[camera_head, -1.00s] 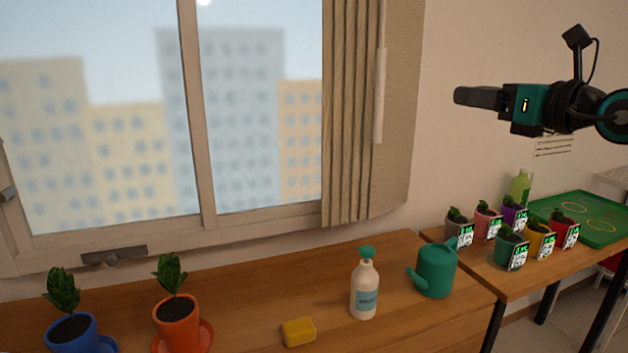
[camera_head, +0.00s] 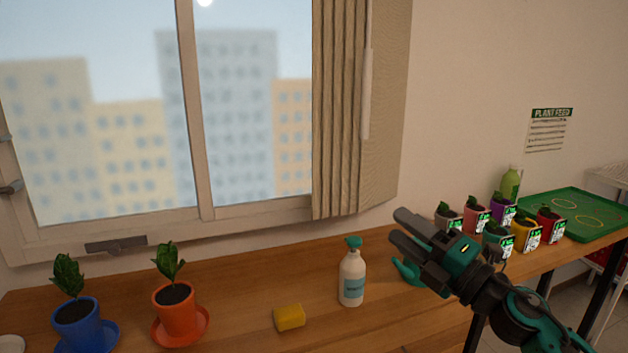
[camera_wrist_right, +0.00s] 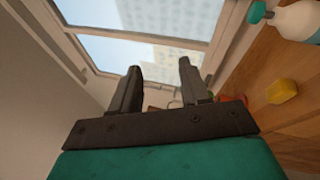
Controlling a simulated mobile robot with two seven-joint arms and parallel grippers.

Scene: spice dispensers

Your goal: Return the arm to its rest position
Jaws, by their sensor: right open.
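My right gripper (camera_head: 400,232) reaches in from the lower right in the head view, in front of the green watering can (camera_head: 409,271), which it mostly hides. Its two fingers are apart with nothing between them. In the right wrist view the open fingers (camera_wrist_right: 160,85) point toward the window. The white bottle with a green cap (camera_head: 352,275) stands just left of the gripper. My left gripper does not show.
A yellow sponge (camera_head: 289,317), an orange pot (camera_head: 178,312) and a blue pot (camera_head: 78,325) with plants stand on the wooden table (camera_head: 235,290).

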